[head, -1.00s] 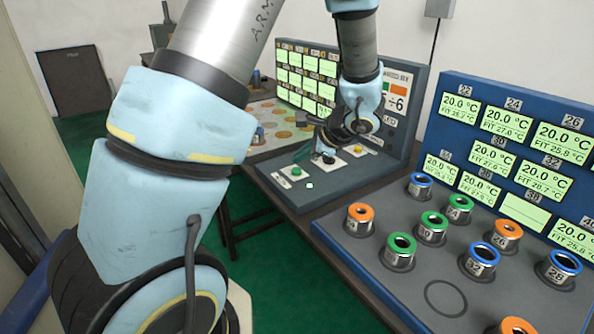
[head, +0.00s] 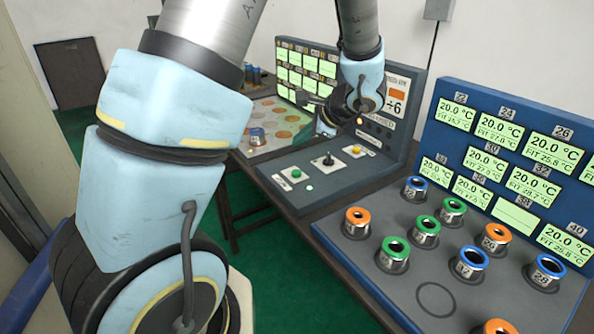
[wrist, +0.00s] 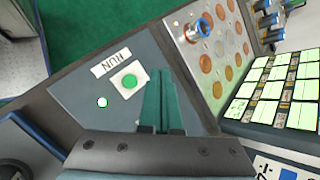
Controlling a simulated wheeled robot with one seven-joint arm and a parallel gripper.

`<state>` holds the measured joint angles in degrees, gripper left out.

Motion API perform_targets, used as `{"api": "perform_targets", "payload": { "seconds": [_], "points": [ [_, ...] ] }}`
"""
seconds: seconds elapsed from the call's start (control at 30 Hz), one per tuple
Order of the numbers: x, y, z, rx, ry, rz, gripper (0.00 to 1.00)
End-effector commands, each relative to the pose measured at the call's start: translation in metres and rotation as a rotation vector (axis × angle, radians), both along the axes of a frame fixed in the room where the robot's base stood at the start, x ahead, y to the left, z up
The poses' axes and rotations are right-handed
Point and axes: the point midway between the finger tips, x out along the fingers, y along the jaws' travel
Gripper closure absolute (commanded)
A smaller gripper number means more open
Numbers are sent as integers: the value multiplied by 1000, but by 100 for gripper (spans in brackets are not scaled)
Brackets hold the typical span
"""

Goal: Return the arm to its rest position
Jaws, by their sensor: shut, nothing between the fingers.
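My gripper (wrist: 160,103) shows in the wrist view as two green fingers lying together, shut and empty. They point over the grey control panel (wrist: 75,85), beside the green RUN button (wrist: 129,81), and appear apart from it. In the head view my gripper (head: 325,128) hangs above the back of the panel, partly hidden behind my wrist. The panel carries a green button (head: 296,174), a black lever knob (head: 328,160) and a yellow button (head: 356,150). A small lit lamp (head: 309,188) shows near the green button.
At right, a dark board (head: 400,297) holds several ringed collars, such as an orange one (head: 357,221), below a blue display wall (head: 450,90). Behind the panel, a plate (head: 262,148) has copper discs and one blue-ringed collar (head: 257,136). Green floor is open at left.

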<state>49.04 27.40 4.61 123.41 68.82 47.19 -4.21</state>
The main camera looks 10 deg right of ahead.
Motion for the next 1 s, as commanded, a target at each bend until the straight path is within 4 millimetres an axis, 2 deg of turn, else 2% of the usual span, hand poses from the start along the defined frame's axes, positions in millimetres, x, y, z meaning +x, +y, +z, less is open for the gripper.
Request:
{"api": "perform_targets", "payload": {
  "seconds": [0.47, 0.57, 0.63, 0.7, 0.8, 0.9, 1.0],
  "points": [
    [-1, 5, -1, -9, 6, 18, 100],
    [-9, 29, -2, -63, 36, 116, 100],
    [-22, 57, -4, -139, 74, 246, 100],
    [-42, 88, -6, -245, 113, 420, 100],
    [-73, 123, -7, -432, 146, 694, 100],
    [-100, 145, -5, -618, 141, 952, 100],
    [-117, 158, -1, -779, 107, 1167, 100]
  ]
}}
